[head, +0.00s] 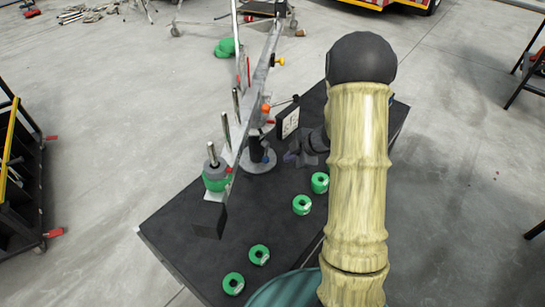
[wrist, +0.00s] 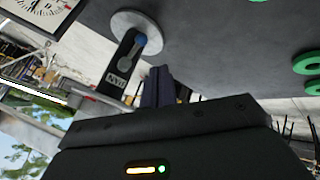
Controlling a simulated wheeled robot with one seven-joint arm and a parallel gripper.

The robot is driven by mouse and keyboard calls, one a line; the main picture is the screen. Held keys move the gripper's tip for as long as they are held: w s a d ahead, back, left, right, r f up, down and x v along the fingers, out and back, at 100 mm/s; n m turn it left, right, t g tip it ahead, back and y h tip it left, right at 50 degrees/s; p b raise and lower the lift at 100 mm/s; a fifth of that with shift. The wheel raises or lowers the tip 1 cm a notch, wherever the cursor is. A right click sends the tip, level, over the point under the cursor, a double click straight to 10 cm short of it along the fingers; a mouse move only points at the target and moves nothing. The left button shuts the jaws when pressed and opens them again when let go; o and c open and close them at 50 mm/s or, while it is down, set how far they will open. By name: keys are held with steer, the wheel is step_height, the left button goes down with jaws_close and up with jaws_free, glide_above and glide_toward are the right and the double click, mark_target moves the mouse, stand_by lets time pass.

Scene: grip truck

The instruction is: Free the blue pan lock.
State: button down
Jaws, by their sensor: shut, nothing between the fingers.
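The blue pan lock (wrist: 140,41) is a small blue knob on a black upright post with a pale round base (wrist: 130,20) in the wrist view. In the head view the post (head: 256,150) stands on its disc base on the black table, and the blue knob is too small to make out surely. My gripper (wrist: 159,74) is shut and empty, with its dark fingertips just short of the knob in the wrist view. I cannot tell whether they touch it. In the head view my gripper (head: 293,157) is right of the post, partly hidden by my arm.
A long silver jib arm (head: 256,85) rises over the post, with an orange knob (head: 266,108) and a yellow knob (head: 280,62). A white dial (head: 290,120) stands close behind my gripper. Several green ring weights (head: 301,204) lie on the black table (head: 195,262).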

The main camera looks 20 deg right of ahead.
steer(key=b, duration=0.2)
glide_toward(266, 160)
steer(key=f, duration=0.1)
steer(key=s+a+f, duration=0.1)
steer(key=a+f, duration=0.1)
steer(key=f, duration=0.1)
steer(key=shift+s, duration=0.25)
steer(key=w, duration=0.3)
steer(key=shift+a+f+p, duration=0.25)
steer(key=shift+p, duration=0.05)
steer(key=shift+w+f, duration=0.1)
steer(key=shift+w, duration=0.55)
